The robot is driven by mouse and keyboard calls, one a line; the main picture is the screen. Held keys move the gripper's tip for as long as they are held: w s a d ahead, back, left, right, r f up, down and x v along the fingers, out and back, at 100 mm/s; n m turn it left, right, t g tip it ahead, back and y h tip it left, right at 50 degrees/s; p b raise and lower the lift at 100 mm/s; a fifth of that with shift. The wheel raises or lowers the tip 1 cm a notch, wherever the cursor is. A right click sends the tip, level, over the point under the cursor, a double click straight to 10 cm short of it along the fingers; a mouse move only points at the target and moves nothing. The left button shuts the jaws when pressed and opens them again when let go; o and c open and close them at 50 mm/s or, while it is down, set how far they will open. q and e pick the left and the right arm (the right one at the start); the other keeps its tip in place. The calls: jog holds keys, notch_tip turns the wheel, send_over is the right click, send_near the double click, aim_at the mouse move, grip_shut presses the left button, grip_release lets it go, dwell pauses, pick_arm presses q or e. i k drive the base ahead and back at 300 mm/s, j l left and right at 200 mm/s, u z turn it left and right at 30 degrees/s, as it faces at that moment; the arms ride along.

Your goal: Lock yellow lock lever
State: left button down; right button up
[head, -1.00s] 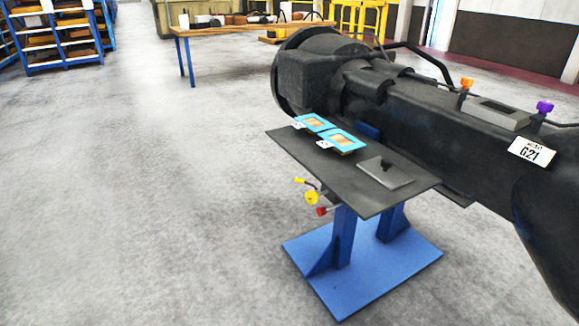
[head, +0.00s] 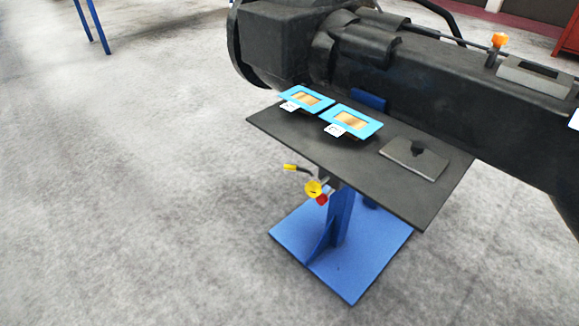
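The yellow lock lever (head: 290,167) is a small lever with a yellow grip, under the near left edge of the dark plate in the head view. Its grey shank runs right toward the stand's post. A round yellow knob (head: 313,188) sits just below and right of it, with a red knob (head: 322,199) partly behind that. I cannot tell from this view whether the lever is locked. Neither of my grippers shows in the head view.
The floor left and in front is clear.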

aim_at(287, 166)
jog(key=i+j, duration=0.2)
jog(key=i+j+z, duration=0.1)
jog(key=j, duration=0.35)
jog(key=i+j+z, duration=0.1)
jog(key=i+j, duration=0.4)
jog(key=j, duration=0.15)
jog(key=i+j+z, duration=0.1)
jog(key=j, duration=0.25)
jog(key=i+j, duration=0.25)
jog(key=j, duration=0.15)
jog(key=i+j+z, duration=0.1)
jog(key=j, duration=0.25)
jog(key=i+j+z, duration=0.1)
jog(key=i+j, duration=0.15)
jog(key=j, duration=0.15)
